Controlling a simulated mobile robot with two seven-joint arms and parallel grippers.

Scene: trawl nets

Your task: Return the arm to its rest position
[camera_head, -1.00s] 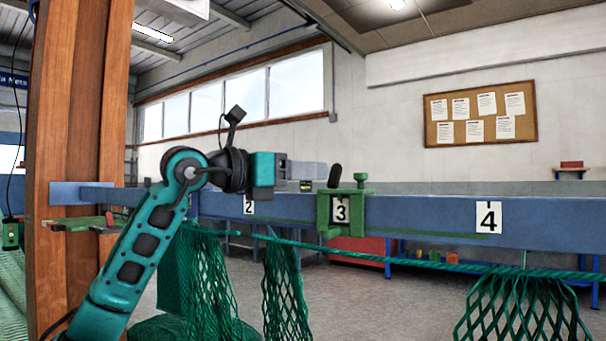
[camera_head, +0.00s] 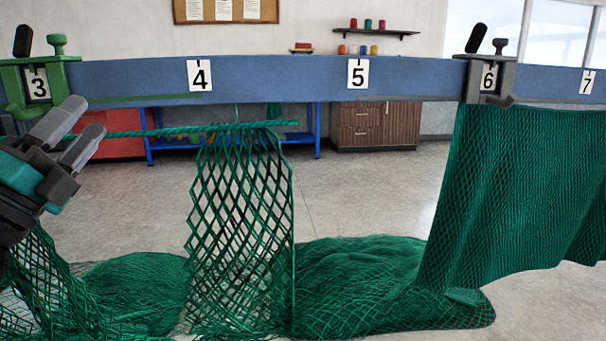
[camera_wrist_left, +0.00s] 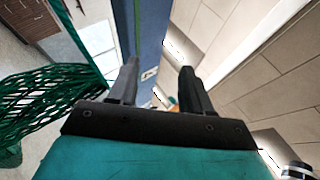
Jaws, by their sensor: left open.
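My left gripper (camera_head: 68,132) is at the left edge of the head view, in front of the blue beam below number 3. Its two grey fingers are apart, with nothing between them. In the left wrist view the open fingers (camera_wrist_left: 155,88) point along the blue beam (camera_wrist_left: 151,35). The green net (camera_wrist_left: 50,95) shows at the left of that view, apart from the fingers. My right gripper is in neither current view.
The numbered blue beam (camera_head: 270,80) crosses the head view. A green clamp (camera_head: 38,85) sits at 3 and a grey clamp (camera_head: 488,80) at 6. A green net panel (camera_head: 240,225) hangs below a rope (camera_head: 180,130). Netting (camera_head: 370,285) is heaped on the floor.

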